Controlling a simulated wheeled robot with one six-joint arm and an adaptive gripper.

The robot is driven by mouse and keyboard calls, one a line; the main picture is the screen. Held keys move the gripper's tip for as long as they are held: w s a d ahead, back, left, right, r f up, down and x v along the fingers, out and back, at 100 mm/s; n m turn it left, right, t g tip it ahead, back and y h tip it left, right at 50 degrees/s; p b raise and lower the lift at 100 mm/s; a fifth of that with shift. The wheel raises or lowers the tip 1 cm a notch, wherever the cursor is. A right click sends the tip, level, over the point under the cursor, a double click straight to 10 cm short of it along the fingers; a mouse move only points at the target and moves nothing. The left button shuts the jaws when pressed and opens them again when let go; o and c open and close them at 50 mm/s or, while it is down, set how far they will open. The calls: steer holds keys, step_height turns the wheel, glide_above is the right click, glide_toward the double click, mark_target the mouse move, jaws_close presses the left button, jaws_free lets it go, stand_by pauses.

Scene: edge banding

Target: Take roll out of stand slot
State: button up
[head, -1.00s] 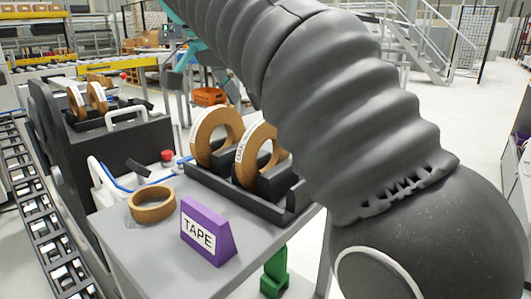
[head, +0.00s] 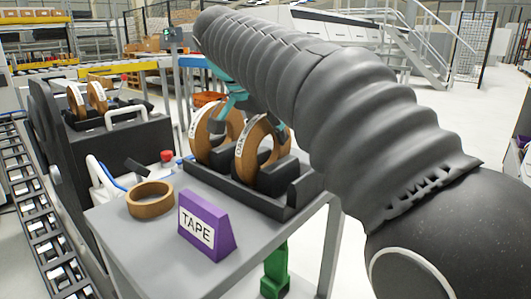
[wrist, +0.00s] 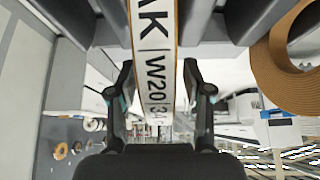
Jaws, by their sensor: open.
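Two brown rolls stand upright in slots of the dark stand (head: 225,187) on the grey table. The right roll (head: 247,160) has a white label with letters on its rim; the left roll (head: 203,140) stands beside it. My gripper (head: 252,118), with teal parts, is open at the top of the right roll. In the wrist view, my open fingers (wrist: 162,85) are on either side of a labelled roll rim (wrist: 155,55), with gaps visible at both sides. My arm hides part of the gripper in the head view.
A loose brown roll (head: 150,199) lies flat on the table (head: 140,245) at left, beside a purple TAPE sign (head: 205,226). A dark machine (head: 110,150) with more rolls stands behind left. Another brown ring (wrist: 285,55) shows at the wrist view's right.

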steer(key=shift+f, duration=0.1)
jaws_close()
stand_by(0.3)
